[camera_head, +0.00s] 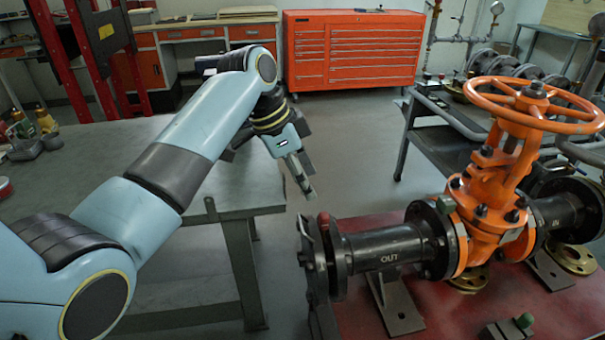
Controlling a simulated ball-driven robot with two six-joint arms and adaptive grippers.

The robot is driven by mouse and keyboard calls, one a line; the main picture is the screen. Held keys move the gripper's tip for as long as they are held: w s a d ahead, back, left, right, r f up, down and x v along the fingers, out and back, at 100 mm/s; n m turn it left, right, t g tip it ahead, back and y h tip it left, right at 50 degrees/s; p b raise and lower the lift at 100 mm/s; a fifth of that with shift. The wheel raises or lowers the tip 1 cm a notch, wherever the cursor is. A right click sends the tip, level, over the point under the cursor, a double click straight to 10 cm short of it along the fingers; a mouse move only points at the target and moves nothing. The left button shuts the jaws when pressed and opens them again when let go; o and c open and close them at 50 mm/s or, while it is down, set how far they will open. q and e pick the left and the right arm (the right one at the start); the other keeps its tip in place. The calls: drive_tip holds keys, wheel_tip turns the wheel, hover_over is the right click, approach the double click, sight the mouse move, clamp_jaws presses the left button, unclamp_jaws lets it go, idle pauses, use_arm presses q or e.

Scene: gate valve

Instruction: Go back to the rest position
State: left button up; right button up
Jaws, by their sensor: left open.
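My left gripper (303,180) hangs in the middle of the view at the end of my blue left arm, pointing down. It is open, and I see nothing between its fingers. It is apart from the orange gate valve (492,195), which stands to the right with its orange handwheel (535,105) on top. A black pipe marked OUT (385,247) joins the valve on its left side. My right gripper is not in view.
A grey workbench (255,190) lies behind and below my left arm. The valve assembly stands on a red surface (430,310). An orange tool cabinet (350,50) is at the back, and a grey cart (440,125) is behind the valve. Open floor lies between the bench and the cart.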

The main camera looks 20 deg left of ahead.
use_arm(q)
drive_tip(key=shift+s+a+r, duration=0.1)
drive_tip(key=shift+a+r, duration=0.05)
drive_tip(key=shift+r, duration=0.35)
drive_tip(key=s+a+f+n+g+b, duration=0.1)
drive_tip(key=s+f+g+b, duration=0.15)
drive_tip(key=s+f, duration=0.85)
drive_tip(key=s+a+f+n+g+y+b, duration=0.15)
drive_tip(key=s+f+b, duration=0.4)
drive_tip(key=f, duration=0.95)
drive_tip(key=s+a+f+n+g+b, duration=0.1)
drive_tip(key=s+f+b, duration=0.1)
drive_tip(key=s+f, duration=1)
drive_tip(key=s+a+f+n+t+y+b, duration=0.1)
drive_tip(key=s+a+f+n+b, duration=0.1)
drive_tip(key=s+f, duration=0.8)
drive_tip(key=s+a+f+n+t+y+b, duration=0.2)
drive_tip(key=s+a+f+n, duration=0.3)
drive_tip(key=s+f, duration=0.6)
drive_tip(key=shift+s+f+b, duration=0.2)
drive_tip(key=shift+s+b, duration=0.35)
drive_tip(key=shift+b, duration=0.15)
